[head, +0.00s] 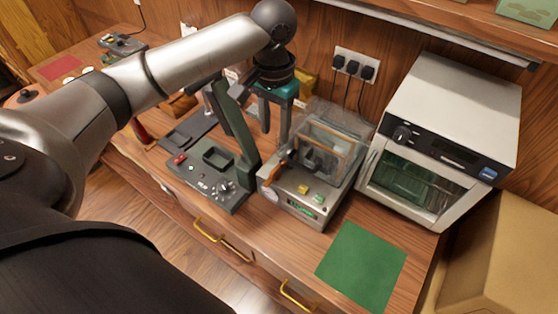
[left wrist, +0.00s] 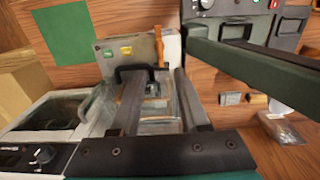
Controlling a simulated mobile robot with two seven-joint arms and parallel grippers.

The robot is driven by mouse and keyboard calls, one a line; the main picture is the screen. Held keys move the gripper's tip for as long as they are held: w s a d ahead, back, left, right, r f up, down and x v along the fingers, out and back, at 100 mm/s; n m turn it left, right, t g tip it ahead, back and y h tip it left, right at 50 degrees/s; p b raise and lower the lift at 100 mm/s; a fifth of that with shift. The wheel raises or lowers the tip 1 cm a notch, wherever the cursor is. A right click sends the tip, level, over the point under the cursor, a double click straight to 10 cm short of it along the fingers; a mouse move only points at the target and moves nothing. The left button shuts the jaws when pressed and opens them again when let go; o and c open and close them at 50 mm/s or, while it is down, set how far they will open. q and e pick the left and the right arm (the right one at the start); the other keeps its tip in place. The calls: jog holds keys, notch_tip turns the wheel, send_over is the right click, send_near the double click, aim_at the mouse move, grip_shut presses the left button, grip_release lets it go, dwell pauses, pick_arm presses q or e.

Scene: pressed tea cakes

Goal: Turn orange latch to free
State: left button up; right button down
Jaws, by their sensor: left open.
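The orange latch (head: 279,166) is a small lever on the left side of a silver machine (head: 290,205) with a clear box-like cover (head: 330,140). In the left wrist view the latch (left wrist: 160,52) stands upright beyond the fingertips. My left gripper (head: 274,132) is open, pointing down above and behind the latch, apart from it in the picture. In the left wrist view my left gripper (left wrist: 156,76) has its two grey fingers spread, with nothing held between them. Part of the cover shows between and behind the fingers. My right gripper is not in view.
A dark machine with a raised green arm (head: 233,125) stands just left of the latch, close to my gripper. A white oven (head: 440,125) stands to the right. A green mat (head: 362,265) lies bare at the front. Plugs and cords (head: 353,68) are on the wall behind.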

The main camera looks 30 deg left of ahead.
aim_at(275, 169)
pick_arm(q)
notch_tip(275, 169, down, 12)
jog(key=shift+s+r+b, duration=0.1)
jog(key=shift+b, duration=0.2)
jog(key=shift+f, duration=0.85)
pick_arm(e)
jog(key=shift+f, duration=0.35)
pick_arm(q)
grip_shut()
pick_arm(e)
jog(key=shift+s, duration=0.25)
